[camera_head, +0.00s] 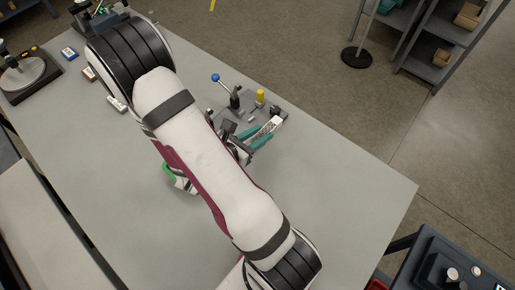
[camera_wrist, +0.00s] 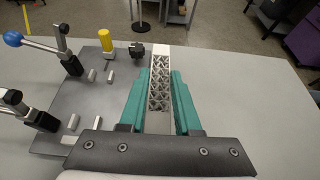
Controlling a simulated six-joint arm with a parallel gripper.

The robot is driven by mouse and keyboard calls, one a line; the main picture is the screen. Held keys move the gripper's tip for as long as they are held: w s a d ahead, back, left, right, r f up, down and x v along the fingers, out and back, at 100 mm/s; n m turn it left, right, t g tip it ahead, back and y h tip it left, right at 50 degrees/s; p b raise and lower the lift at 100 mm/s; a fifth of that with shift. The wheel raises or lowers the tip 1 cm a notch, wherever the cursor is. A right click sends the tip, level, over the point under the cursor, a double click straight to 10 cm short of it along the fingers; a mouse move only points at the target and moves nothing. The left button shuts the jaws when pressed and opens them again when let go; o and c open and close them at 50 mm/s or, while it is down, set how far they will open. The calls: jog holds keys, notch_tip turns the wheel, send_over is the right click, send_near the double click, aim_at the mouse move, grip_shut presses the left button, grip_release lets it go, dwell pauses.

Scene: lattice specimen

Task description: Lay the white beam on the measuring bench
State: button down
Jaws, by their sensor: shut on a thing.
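The white beam (camera_head: 265,129) has an open lattice side. It also shows in the wrist view (camera_wrist: 161,75), running away from me between the teal fingers. My gripper (camera_wrist: 160,95) is shut on the beam, with one finger along each side. In the head view my gripper (camera_head: 257,138) is partly hidden under my arm. The beam is at the right part of a dark grey fixture plate (camera_wrist: 80,95) on the grey table. I cannot tell whether it touches the plate. I cannot tell for sure which thing is the measuring bench.
The plate carries a blue-knobbed lever (camera_wrist: 13,39), a yellow cylinder (camera_wrist: 105,40), clamps and small pegs. A round-topped device (camera_head: 22,72) and small boxes (camera_head: 69,54) stand at the table's far left. The table (camera_head: 350,185) is bare at right.

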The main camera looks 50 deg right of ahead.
send_over(255, 174)
jog(key=f, duration=0.2)
jog(key=shift+w+d+f, duration=0.25)
jog(key=shift+d+f, duration=0.15)
jog(key=f, duration=0.5)
jog(key=shift+s+a+f, duration=0.15)
jog(key=shift+s+a, duration=0.1)
jog(key=shift+a, duration=0.05)
jog(key=shift+f, duration=0.1)
jog(key=c, duration=0.6)
grip_release()
